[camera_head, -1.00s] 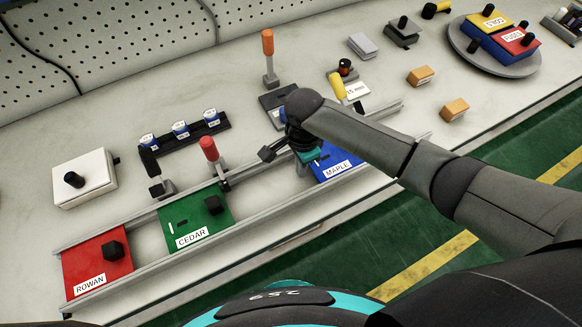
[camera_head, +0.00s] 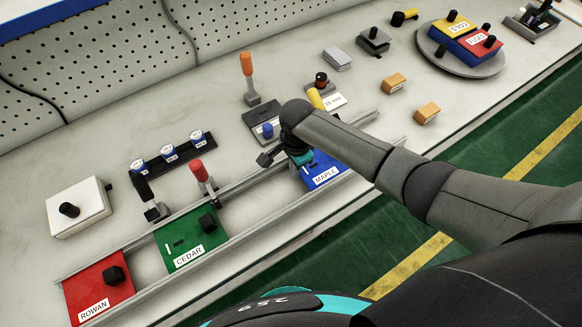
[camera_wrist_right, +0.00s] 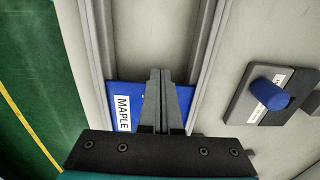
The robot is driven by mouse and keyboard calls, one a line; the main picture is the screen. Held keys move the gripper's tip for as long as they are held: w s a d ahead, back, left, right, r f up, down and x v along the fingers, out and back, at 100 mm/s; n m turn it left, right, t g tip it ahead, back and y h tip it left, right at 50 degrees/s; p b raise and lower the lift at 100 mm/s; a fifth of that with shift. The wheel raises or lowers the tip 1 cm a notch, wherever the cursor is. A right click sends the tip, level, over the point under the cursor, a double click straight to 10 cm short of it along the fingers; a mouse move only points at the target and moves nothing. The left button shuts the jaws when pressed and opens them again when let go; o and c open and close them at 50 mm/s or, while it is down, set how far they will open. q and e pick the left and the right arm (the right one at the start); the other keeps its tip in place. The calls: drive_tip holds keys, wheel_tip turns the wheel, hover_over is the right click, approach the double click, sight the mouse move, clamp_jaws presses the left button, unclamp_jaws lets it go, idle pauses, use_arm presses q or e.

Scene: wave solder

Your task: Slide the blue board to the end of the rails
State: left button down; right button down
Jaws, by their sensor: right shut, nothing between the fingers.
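The blue board (camera_head: 325,172), labelled MAPLE, lies between the two metal rails (camera_head: 270,222), towards their right end. My right gripper (camera_head: 300,166) is shut and empty, pointing down at the board's left edge; the arm and hand hide part of the board. In the right wrist view the blue board (camera_wrist_right: 124,96) shows beside the shut fingers (camera_wrist_right: 161,75), whose tips reach past its edge over the empty channel. I cannot tell whether they touch it. My left gripper is out of view.
The green CEDAR board (camera_head: 190,236) and red ROWAN board (camera_head: 98,288) sit farther left in the rails. An orange-handled clamp (camera_head: 248,75), a red-handled clamp (camera_head: 200,172) and a blue-knobbed fixture (camera_head: 266,130) stand behind. Bare channel lies between CEDAR and MAPLE.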

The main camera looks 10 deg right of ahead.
drive_tip(key=d+p, duration=0.2)
drive_tip(key=shift+s+r+p, duration=0.1)
drive_tip(key=shift+p, duration=0.3)
drive_tip(key=d, duration=0.1)
drive_tip(key=d+p, duration=0.1)
drive_tip(key=d, duration=0.1)
drive_tip(key=shift+w+f, duration=0.2)
drive_tip(key=shift+w, duration=0.1)
drive_tip(key=w+d, duration=0.1)
drive_tip(key=d, duration=0.2)
drive_tip(key=w+d+b, duration=0.1)
drive_tip(key=d, duration=0.2)
drive_tip(key=w+d+b, duration=0.1)
drive_tip(key=d, duration=0.2)
drive_tip(key=shift+w+d+f, duration=0.25)
drive_tip(key=shift+w+d, duration=0.1)
drive_tip(key=shift+w+d+r, duration=0.1)
drive_tip(key=shift+w+d, duration=0.05)
drive_tip(key=shift+d, duration=0.3)
